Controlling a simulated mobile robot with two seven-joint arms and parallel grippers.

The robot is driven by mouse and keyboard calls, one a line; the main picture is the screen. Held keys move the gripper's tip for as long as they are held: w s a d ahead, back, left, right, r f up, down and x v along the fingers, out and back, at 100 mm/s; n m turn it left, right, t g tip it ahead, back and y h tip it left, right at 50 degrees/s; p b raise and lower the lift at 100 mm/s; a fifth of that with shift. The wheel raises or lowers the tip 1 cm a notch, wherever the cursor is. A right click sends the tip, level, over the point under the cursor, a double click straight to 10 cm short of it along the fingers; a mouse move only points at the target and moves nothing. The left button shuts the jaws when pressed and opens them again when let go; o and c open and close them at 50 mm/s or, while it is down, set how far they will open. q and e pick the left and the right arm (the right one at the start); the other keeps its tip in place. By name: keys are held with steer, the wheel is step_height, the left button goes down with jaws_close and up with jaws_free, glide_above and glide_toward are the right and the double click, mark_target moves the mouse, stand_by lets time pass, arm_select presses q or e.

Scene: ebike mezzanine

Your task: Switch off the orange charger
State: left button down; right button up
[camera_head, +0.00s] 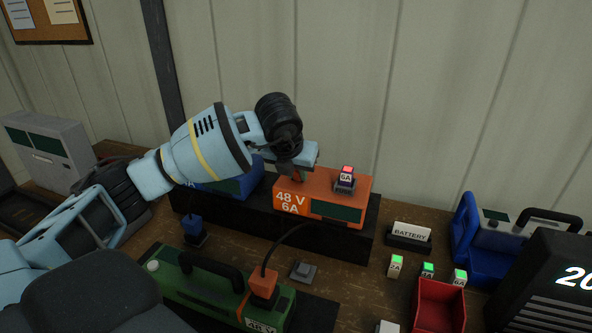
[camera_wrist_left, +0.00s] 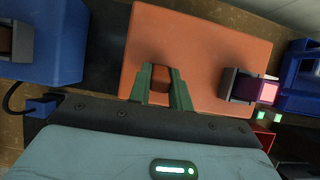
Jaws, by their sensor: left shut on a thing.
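The orange charger (camera_head: 324,198), marked 48 V 6A, stands on a dark raised shelf against the wall, with a dark green panel on its front. A small block with a red lit top (camera_head: 346,173), marked 6A, sits in a holder on its top right; it shows pinkish in the left wrist view (camera_wrist_left: 268,90). My left gripper (camera_head: 299,176) reaches down to the top left of the charger. In the left wrist view its green fingers (camera_wrist_left: 163,82) are shut on a small brownish part on the charger's top, apparently its switch, mostly hidden. My right gripper is not in view.
A blue charger (camera_head: 232,184) stands left of the orange one, partly behind my arm. A green battery (camera_head: 200,284) with an orange plug (camera_head: 263,283) and cable lies in front. Green-lit blocks (camera_head: 428,270), a red bin (camera_head: 438,306) and a blue unit (camera_head: 466,238) are right.

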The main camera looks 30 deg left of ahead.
arm_select(q)
steer(key=c, duration=1.3)
jaws_free()
steer(key=shift+v, duration=3.95)
steer(key=shift+f, duration=0.1)
